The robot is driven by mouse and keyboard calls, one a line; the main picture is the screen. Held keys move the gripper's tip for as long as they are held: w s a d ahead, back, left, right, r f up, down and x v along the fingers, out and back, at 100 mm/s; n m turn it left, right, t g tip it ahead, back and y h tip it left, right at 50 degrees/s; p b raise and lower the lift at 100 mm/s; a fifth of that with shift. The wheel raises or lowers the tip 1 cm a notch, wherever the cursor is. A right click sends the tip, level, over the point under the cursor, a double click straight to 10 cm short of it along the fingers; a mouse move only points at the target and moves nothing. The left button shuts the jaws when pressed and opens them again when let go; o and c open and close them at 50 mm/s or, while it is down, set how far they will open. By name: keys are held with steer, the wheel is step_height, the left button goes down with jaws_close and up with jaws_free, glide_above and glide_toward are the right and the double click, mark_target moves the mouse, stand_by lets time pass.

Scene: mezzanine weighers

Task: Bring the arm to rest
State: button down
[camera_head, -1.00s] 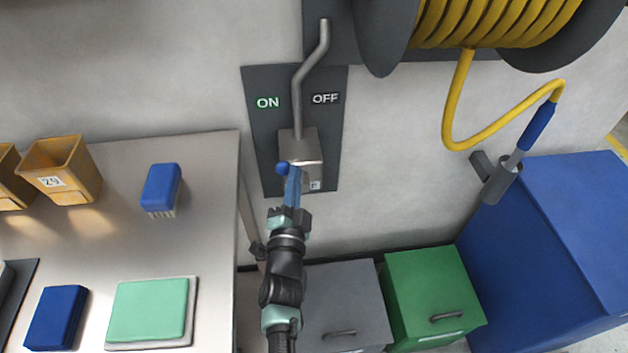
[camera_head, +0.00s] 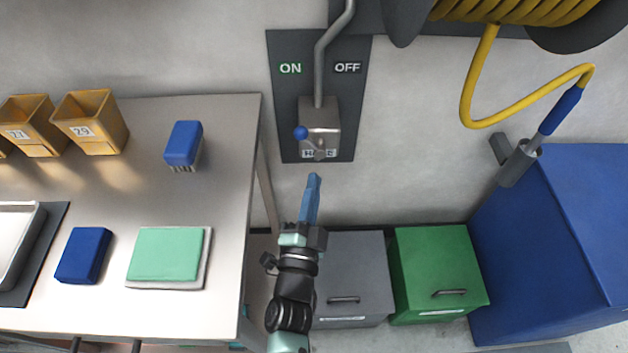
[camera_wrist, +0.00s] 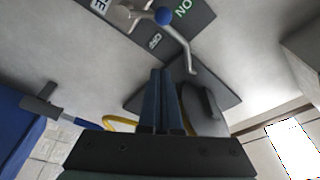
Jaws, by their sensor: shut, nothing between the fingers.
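My gripper (camera_head: 312,182) is shut and empty, with its blue fingers pointing up toward the wall. It is below the switch panel (camera_head: 357,120), clear of it in the head view. The panel has a grey box with a blue knob (camera_head: 300,132) at its left and a label that I cannot fully read. The closed fingers also show in the wrist view (camera_wrist: 162,75), with the blue knob (camera_wrist: 163,15) beyond them near the top edge.
A steel table (camera_head: 225,215) at left holds bins, a blue brush (camera_head: 184,144), a dark blue block (camera_head: 84,255) and a green pad (camera_head: 165,254). Grey (camera_head: 352,270) and green (camera_head: 437,270) cabinets stand below the wall. A yellow hose (camera_head: 470,90) hangs at right above a blue cabinet (camera_head: 560,230).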

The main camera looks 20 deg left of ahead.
stand_by(0.3)
steer(key=w+r+n+t+y+p, duration=0.1)
steer(key=w+r+n+t, duration=0.15)
steer(key=r, duration=1.35)
steer(key=w+r+n+t+y+p, duration=0.1)
steer(key=w+r+n+p, duration=0.15)
steer(key=r, duration=1.25)
steer(key=s+d+r+n+t+h, duration=0.1)
steer(key=s+d+r, duration=0.2)
steer(key=r, duration=0.7)
steer(key=s+d+r+n+t+h+p, duration=0.1)
steer(key=s+d+r+n+t+h, duration=0.1)
steer(key=s+d+r, duration=0.2)
steer(key=s+d+r+n+t+h, duration=0.1)
steer(key=s+d+r, duration=0.3)
steer(key=s+r, duration=0.4)
step_height(320, 180, up, 8)
steer(key=shift+f+n+p, duration=0.1)
steer(key=shift+n+p, duration=0.2)
steer(key=shift+n, duration=0.1)
steer(key=shift+d+t, duration=0.1)
steer(key=shift+t, duration=0.15)
